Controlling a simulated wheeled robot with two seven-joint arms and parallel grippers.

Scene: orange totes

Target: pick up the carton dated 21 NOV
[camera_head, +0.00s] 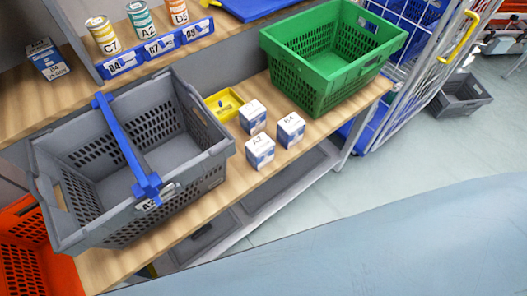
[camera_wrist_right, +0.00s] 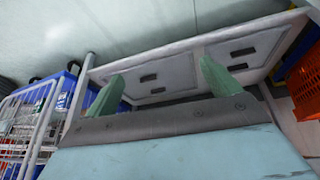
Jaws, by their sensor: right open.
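Three small white-and-blue cartons stand on the wooden shelf in the head view: a rear one (camera_head: 252,116), a right one (camera_head: 291,129) that seems marked B4, and a front one (camera_head: 260,151) that seems marked A3. A further blue-and-white carton (camera_head: 47,59) stands on the upper shelf at the far left. No date is legible on any of them, so I cannot tell which is dated 21 NOV. My right gripper (camera_wrist_right: 160,72) is open, its two green fingers wide apart with nothing between. No carton shows in the right wrist view. My left gripper is not in view.
A grey basket (camera_head: 205,165) with a blue handle stands left of the cartons, a green basket (camera_head: 335,70) right of them. A yellow tray (camera_head: 224,104) lies behind. Cans stand above a blue label rail (camera_head: 160,47). A wire cage (camera_head: 415,50) stands right; open floor lies in front.

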